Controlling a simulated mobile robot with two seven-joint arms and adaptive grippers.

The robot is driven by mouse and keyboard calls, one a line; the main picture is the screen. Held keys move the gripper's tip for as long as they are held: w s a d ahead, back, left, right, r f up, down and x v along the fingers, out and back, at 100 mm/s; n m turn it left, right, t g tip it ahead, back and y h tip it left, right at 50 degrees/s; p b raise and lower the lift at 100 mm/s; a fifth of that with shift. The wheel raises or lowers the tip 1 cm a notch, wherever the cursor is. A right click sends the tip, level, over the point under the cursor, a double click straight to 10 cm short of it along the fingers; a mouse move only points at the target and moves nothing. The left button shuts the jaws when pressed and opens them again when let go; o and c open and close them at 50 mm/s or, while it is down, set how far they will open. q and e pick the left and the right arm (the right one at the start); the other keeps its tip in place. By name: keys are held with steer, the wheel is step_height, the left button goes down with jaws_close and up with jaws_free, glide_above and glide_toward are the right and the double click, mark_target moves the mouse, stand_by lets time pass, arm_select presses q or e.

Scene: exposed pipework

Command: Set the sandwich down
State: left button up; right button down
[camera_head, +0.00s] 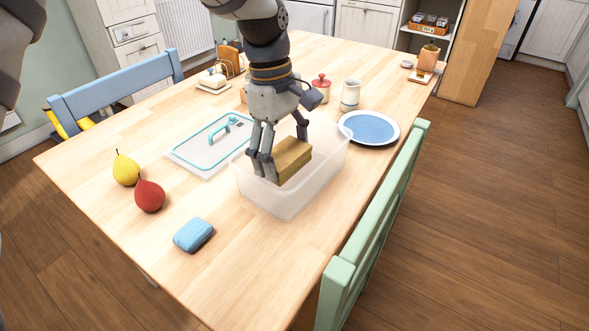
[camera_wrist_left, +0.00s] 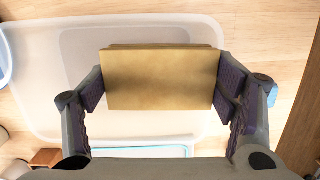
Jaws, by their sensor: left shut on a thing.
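The sandwich (camera_head: 292,158) is a tan-brown block with a flat top. My left gripper (camera_head: 283,160) is shut on it, with fingers on opposite sides. In the head view the sandwich is at the opening of a translucent plastic container (camera_head: 288,204). The left wrist view shows the sandwich (camera_wrist_left: 158,78) between the fingers, with the container (camera_wrist_left: 45,60) below it. I cannot tell whether the sandwich touches the container's floor. A clear lid with a teal rim and handle (camera_head: 216,134) lies on the table left of the container. My right gripper is not in view.
The wooden table (camera_head: 110,215) holds a yellow pear (camera_head: 126,170), a red pear (camera_head: 149,196) and a blue item (camera_head: 193,235) at the front left. A blue-and-white plate (camera_head: 369,128), a cream jar (camera_head: 350,95) and a red-lidded pot (camera_head: 321,89) stand behind the container. A green chair (camera_head: 375,225) is along the right edge.

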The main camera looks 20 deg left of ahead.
arm_select(q)
steer(key=b, duration=0.1)
glide_above(290, 183)
steer(key=f, duration=0.5)
steer(key=shift+s+a+f, duration=0.1)
steer(key=shift+s, duration=0.15)
steer(key=f, duration=0.3)
steer(key=shift+w+a+f, duration=0.1)
steer(key=shift+w+f, duration=0.15)
steer(key=shift+f, duration=0.05)
steer(key=shift+r, duration=0.15)
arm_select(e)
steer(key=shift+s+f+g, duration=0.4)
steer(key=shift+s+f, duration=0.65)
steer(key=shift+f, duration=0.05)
arm_select(q)
steer(key=o, duration=1.3)
steer(key=shift+f, duration=0.2)
steer(key=shift+o, duration=0.2)
step_height(290, 183, up, 12)
steer(key=a, duration=0.1)
steer(key=shift+w+a, duration=0.2)
steer(key=shift+a, duration=0.15)
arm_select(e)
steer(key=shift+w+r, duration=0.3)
arm_select(q)
steer(key=shift+r, duration=0.1)
